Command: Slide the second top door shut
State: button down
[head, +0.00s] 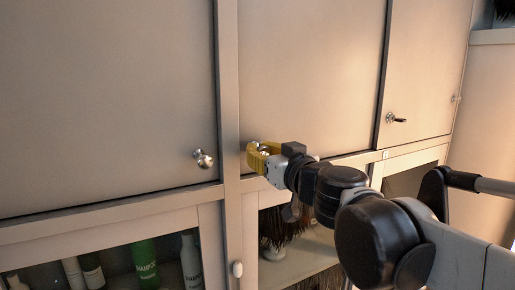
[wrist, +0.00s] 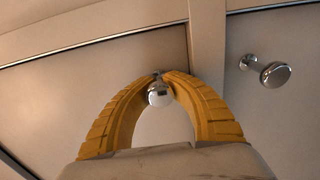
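The middle top door (head: 312,68) is a plain beige panel between two other top doors; it also shows in the wrist view (wrist: 50,105). Its round shiny knob (wrist: 160,94) sits near the door's corner by the upright post. My gripper (head: 254,152), with yellow fingers, is at this knob. In the wrist view, the fingertips (wrist: 167,76) close in from both sides around the knob, which shows between them. The head view mostly hides the knob behind the fingers. Whether a small gap stands at the door's edge, I cannot tell.
The left top door has a knob (head: 203,158) just across the post (head: 228,105); the right top door has another (head: 395,119). Below are open-looking compartments with a green bottle (head: 146,262), other bottles and dark brushes (head: 283,226). A small white knob (head: 237,269) is below.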

jog(key=c, duration=1.5)
grip_release()
jog(key=shift+r, duration=0.1)
jog(key=shift+s+d, duration=0.1)
jog(key=shift+s, duration=0.1)
jog(key=v, duration=1.2)
